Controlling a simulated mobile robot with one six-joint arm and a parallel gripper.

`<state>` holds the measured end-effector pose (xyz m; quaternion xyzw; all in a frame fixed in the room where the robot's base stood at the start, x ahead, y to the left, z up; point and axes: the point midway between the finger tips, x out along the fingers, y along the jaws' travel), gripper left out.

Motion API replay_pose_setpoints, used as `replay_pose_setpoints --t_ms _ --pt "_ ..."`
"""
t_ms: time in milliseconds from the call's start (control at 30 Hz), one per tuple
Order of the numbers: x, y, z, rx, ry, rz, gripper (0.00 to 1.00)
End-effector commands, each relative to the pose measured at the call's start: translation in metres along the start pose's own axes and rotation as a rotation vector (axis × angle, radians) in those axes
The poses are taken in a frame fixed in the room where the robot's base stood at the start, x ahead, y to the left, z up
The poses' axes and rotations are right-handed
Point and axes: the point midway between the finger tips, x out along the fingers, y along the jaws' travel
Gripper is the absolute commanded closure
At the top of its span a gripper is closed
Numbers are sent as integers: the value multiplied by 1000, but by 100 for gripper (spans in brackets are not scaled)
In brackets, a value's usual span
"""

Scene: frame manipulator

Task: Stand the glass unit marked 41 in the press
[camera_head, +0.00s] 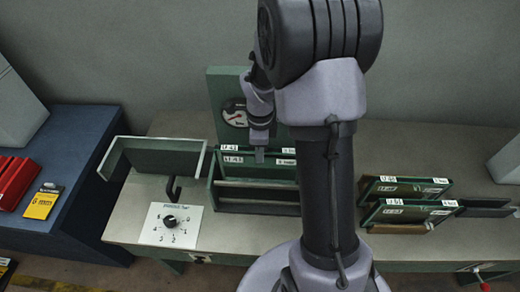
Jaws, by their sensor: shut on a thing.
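My gripper (260,153) points down over a green press with a round gauge (235,113) on its back plate. It is shut on a green-edged glass unit (231,159) at its top edge; which of the two units there is between the fingers is hard to tell. A second labelled unit (229,148) stands just behind it. Both labels appear to start with 17, but their last digits are too small to read surely. The units stand upright in or just over the press frame (257,208). My arm hides their right ends.
Two more labelled green units (412,211) lean in a rack at the right. A dial panel (171,225) and an open grey-green bracket (150,145) are left of the press. A blue bench (75,160) holds red and yellow items. The bench front is clear.

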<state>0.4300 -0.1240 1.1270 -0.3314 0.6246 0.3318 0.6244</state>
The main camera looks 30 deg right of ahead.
Motion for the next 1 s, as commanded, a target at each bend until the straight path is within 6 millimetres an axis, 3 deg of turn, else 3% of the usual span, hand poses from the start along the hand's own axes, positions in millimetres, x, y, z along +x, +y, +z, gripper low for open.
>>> replay_pose_setpoints --t_ms 33,400,600,1000 --pt "14 0 0 0 0 -1 100" --pt "62 0 0 0 0 -1 100" --pt "72 -1 0 0 0 -2 100" --pt "72 -1 0 0 0 -2 100"
